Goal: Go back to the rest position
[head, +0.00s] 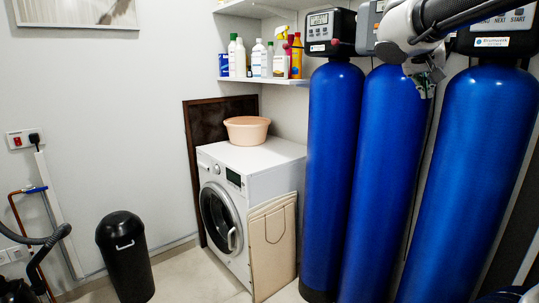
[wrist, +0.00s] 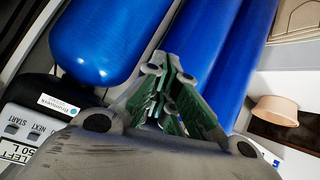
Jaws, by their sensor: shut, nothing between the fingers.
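My gripper (head: 427,76) is at the upper right of the head view, in front of the upper parts of the blue filter vessels. In the wrist view my gripper (wrist: 170,110) points toward the vessels, its green-padded fingers together with nothing held. The left vessel (head: 334,150) and middle vessel (head: 378,170) stand upright side by side. The right vessel (head: 470,180) stands nearest; in the wrist view a rounded blue vessel (wrist: 115,40) fills the upper left. My arm hides part of the control heads. I cannot tell if the gripper touches a vessel.
A white washing machine (head: 230,205) with a peach basin (head: 247,130) on top stands left of the vessels. A shelf (head: 270,80) holds several bottles. A black bin (head: 125,260) stands at the lower left. Some floor is clear between bin and washer.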

